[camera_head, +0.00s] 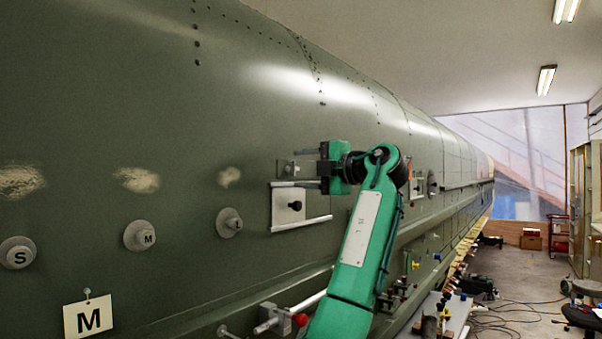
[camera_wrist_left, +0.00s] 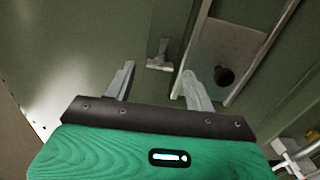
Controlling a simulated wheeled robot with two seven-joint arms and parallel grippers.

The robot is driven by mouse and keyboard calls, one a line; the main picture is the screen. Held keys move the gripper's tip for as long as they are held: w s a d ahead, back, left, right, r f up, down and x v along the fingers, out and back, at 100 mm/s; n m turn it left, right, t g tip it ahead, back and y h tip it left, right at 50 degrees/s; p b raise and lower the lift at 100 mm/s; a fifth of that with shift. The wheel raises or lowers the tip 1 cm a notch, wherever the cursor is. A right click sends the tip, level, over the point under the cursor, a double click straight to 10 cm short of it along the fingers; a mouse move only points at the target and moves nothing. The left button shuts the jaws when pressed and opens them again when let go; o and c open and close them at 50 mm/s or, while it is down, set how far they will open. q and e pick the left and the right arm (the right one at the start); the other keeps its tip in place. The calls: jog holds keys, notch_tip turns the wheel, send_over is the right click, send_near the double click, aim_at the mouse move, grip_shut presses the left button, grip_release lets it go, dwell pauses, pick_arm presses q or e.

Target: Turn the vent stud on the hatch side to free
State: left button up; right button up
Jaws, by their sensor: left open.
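The vent stud (camera_head: 286,168) is a small grey fitting on the green fuselage side, just above a pale hatch plate (camera_head: 280,214) with a black knob (camera_head: 294,205). My left gripper (camera_head: 303,168) is open, its fingers pointing left at the skin, one above and one below the stud's level. In the left wrist view the stud (camera_wrist_left: 159,56) shows between and beyond the two open fingers (camera_wrist_left: 160,84). No contact with it shows. The hatch plate (camera_wrist_left: 232,46) and knob (camera_wrist_left: 224,77) lie right of the stud there. My right gripper is not in view.
Round grey discs (camera_head: 140,236), some lettered, and a white M card (camera_head: 88,318) are on the skin at left. A rail with a red-ended fitting (camera_head: 299,320) runs below the hatch. Another knobbed plate (camera_head: 417,186) is farther right. Cables (camera_head: 510,312) lie on the floor.

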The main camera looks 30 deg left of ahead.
pick_arm(q)
jog(key=d+b, duration=0.3)
jog(key=d, duration=0.9)
jog(key=shift+s+d+b, duration=0.3)
jog(key=shift+s+b, duration=0.05)
jog(key=shift+s, duration=0.1)
